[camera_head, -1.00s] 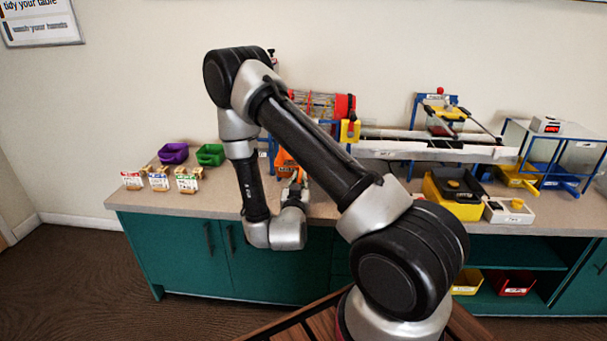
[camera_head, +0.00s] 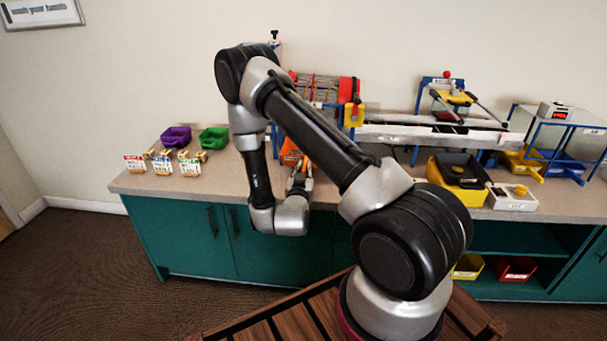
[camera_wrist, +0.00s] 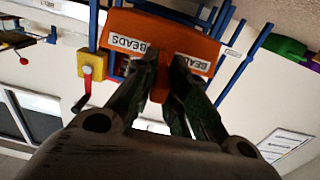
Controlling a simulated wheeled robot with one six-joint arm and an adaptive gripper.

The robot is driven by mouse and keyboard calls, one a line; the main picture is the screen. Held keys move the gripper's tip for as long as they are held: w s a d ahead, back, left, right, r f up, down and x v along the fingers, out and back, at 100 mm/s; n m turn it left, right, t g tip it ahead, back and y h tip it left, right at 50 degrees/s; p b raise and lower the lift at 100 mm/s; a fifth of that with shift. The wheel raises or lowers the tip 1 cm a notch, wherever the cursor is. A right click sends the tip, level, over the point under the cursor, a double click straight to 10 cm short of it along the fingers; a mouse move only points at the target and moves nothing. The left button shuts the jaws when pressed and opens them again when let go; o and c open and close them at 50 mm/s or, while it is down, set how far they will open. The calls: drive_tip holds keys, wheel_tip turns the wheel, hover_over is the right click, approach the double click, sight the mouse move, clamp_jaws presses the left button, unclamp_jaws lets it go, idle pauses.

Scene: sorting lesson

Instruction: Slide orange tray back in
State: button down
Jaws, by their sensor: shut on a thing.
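The orange tray (camera_head: 290,153) is at the counter's back, under a blue frame, partly hidden by my arm in the head view. In the wrist view the orange tray (camera_wrist: 196,44) shows its front with two white "BEADS" labels. My gripper (camera_wrist: 166,72) has its fingers closed on a small orange tab at the middle of the tray front. In the head view my gripper (camera_head: 299,183) is in front of the tray, just over the counter. How far the tray sits inside its frame is hidden.
Purple (camera_head: 175,137) and green (camera_head: 214,138) bins and several small labelled card holders stand on the left. A red crank with a yellow block (camera_head: 354,114) is beside the frame. A yellow-and-black box (camera_head: 459,175) and a white box (camera_head: 512,197) stand right.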

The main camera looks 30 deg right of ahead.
drive_tip(key=shift+f+x, duration=0.2)
drive_tip(key=shift+x, duration=9)
drive_tip(key=shift+w+a, duration=0.1)
drive_tip(key=shift+a, duration=0.05)
drive_tip(key=shift+f, duration=0.35)
drive_tip(key=c, duration=1.4)
unclamp_jaws()
drive_tip(key=shift+o, duration=0.2)
